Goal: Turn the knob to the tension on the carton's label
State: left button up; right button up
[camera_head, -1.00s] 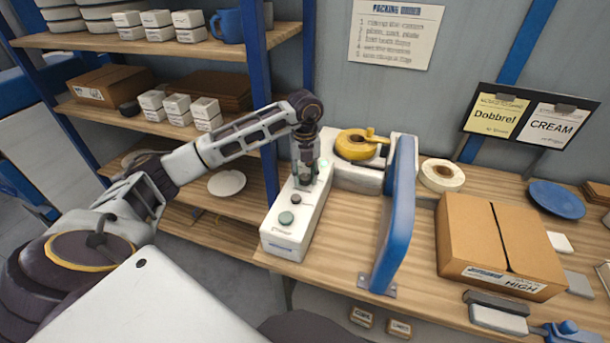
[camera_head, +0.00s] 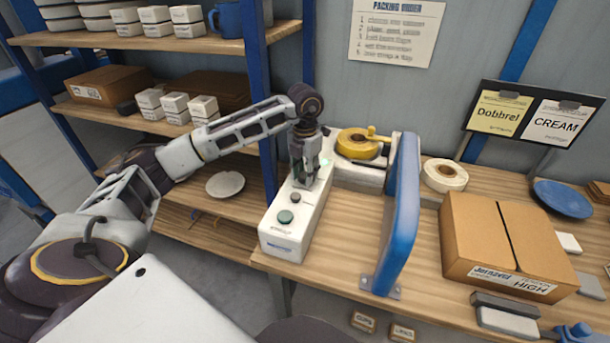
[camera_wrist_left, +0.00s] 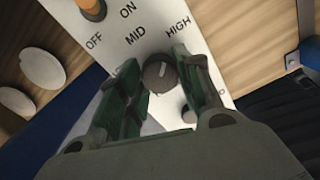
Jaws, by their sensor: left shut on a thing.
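The carton (camera_head: 470,235) is brown cardboard on the bench at right. Its white front label (camera_head: 512,282) reads HIGH at the right end. The white control box (camera_head: 287,240) stands at the bench's left end. In the left wrist view, the dark round knob (camera_wrist_left: 159,76) sits on the white panel (camera_wrist_left: 190,15), below the printed words MID and HIGH. Its pale mark appears to point up toward the side of HIGH. My left gripper (camera_head: 304,178) has its fingers on both sides of the knob, shut on it. The gripper hides the knob in the head view.
A green button (camera_head: 285,217) and a small dark button (camera_head: 295,198) are on the box's front part. A yellow tape reel (camera_head: 357,144) and a blue upright frame (camera_head: 399,220) stand right of it. A tape roll (camera_head: 445,175) lies behind the carton. Shelves are at left.

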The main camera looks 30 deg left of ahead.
pick_arm(q)
jog(key=shift+m, duration=0.6)
jog(key=shift+m+b, duration=0.35)
jog(key=shift+m, duration=0.25)
jog(key=o, duration=1.1)
jog(key=shift+c, duration=0.2)
jog(key=shift+r, duration=0.45)
notch_tip(320, 180, up, 11)
pick_arm(e)
jog(key=shift+d+f, duration=0.4)
jog(key=shift+d, duration=0.3)
pick_arm(q)
jog(key=shift+r, duration=0.15)
pick_arm(e)
jog(key=shift+r, duration=0.1)
